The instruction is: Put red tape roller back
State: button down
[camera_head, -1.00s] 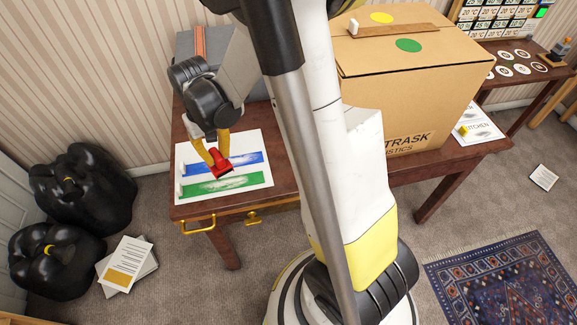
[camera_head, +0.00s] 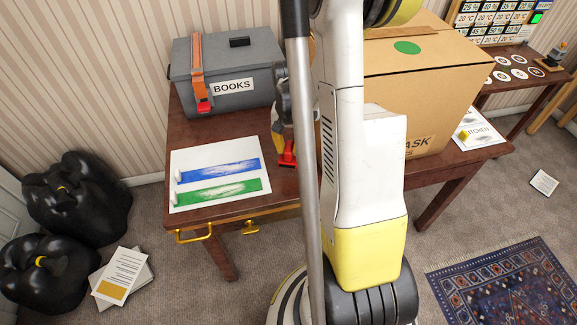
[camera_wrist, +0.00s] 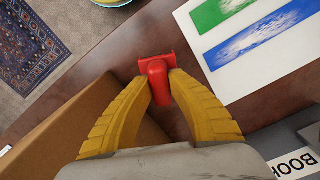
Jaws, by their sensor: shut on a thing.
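The red tape roller (camera_wrist: 157,76) is held between the yellow fingertips of my gripper (camera_wrist: 160,88), in the wrist view. In the head view the red roller (camera_head: 288,154) shows just right of the white sheet, over the brown table (camera_head: 225,209). My gripper there is mostly hidden behind my own arm. I cannot tell whether the roller touches the table. The white sheet (camera_head: 190,158) with a blue strip (camera_head: 219,171) and a green strip (camera_head: 217,191) lies flat on the left part of the table.
A grey box labelled BOOKS (camera_head: 255,68) with an orange strap (camera_head: 196,65) stands behind the sheet. A large cardboard box (camera_head: 437,95) stands on the right of the table, close to my gripper. Black bags (camera_head: 75,195) lie on the floor at left. A rug (camera_head: 505,285) lies at right.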

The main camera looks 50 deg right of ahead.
aim_at(289, 160)
jog(key=shift+f+b, duration=0.9)
jog(key=shift+f, duration=1.7)
jog(key=shift+f, duration=0.1)
jog(key=c, duration=1.4)
grip_release()
jog(key=shift+o, duration=0.2)
